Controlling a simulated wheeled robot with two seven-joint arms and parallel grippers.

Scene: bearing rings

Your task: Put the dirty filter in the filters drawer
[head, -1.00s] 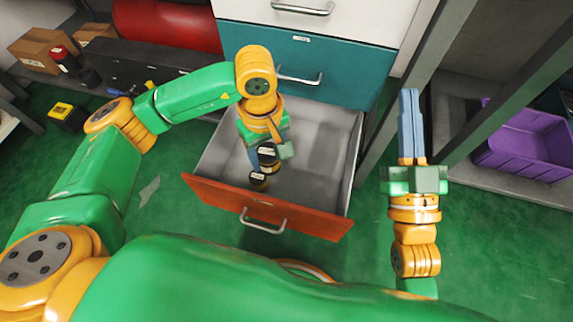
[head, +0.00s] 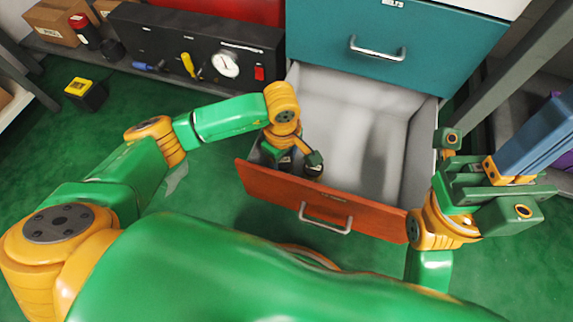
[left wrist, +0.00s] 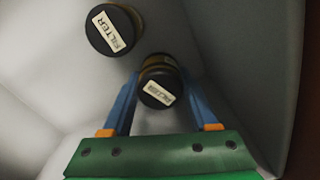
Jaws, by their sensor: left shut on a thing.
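The orange-fronted bottom drawer (head: 325,203) is pulled open, its pale grey inside showing. My left gripper (left wrist: 160,92) is down inside it at the left front. Its blue fingers are shut on a dark cylindrical filter (left wrist: 158,88) with a white label. A second dark filter (left wrist: 108,30), labelled FILTER, stands beside it in the drawer, apart from the fingers. In the head view my left wrist hides the fingertips and part of the filters. My right gripper (head: 548,132) is at the right, its blue fingers together and empty.
A teal drawer (head: 395,40), shut, is above the open one. The drawer's middle and right are empty. A grey rack post (head: 515,65) stands at the right. A black panel with a gauge (head: 225,65) and a yellow-black box (head: 86,93) are at the left.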

